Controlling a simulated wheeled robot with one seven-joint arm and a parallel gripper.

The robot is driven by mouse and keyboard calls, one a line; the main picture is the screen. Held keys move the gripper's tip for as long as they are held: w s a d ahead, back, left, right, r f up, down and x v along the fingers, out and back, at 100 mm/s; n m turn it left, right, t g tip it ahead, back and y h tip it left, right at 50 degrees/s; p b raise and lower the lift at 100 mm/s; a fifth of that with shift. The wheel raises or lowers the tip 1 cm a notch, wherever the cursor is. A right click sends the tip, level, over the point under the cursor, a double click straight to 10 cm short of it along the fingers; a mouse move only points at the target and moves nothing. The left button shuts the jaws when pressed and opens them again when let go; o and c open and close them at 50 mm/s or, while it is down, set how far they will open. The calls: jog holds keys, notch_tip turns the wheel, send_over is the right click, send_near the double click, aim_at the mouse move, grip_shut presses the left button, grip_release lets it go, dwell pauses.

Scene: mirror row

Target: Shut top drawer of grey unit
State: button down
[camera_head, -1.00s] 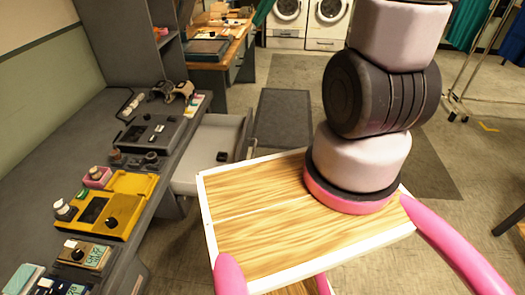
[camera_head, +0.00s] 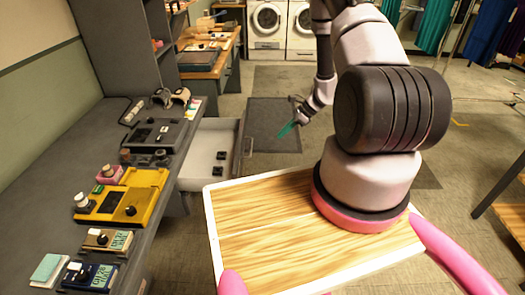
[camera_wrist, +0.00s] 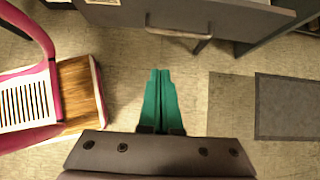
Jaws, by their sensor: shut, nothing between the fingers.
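The grey unit (camera_head: 168,165) is a long grey bench along the left in the head view. Its top drawer (camera_head: 203,150) stands pulled out, with a pale inside and small dark items in it. My gripper (camera_head: 284,132) has green fingers and is to the right of the drawer front (camera_head: 239,152), apart from it. In the wrist view the green fingers (camera_wrist: 160,72) lie together, shut and empty. They point at the bar handle (camera_wrist: 178,35) on the drawer front (camera_wrist: 220,17), with a gap between.
Small devices, including a yellow one (camera_head: 126,197), stand on the bench top. A dark mat (camera_head: 272,125) lies on the floor beyond the drawer. My wooden-topped base is close to the drawer's near side. Open floor lies to the right.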

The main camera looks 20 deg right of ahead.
jog(key=a+r+x, duration=0.1)
jog(key=x, duration=1.2)
jog(key=shift+w+a+r, duration=0.25)
jog(key=shift+w+a, duration=0.1)
jog(key=shift+a, duration=0.1)
send_over(208, 161)
jog(key=shift+s+d, duration=0.15)
jog(key=shift+r, duration=0.1)
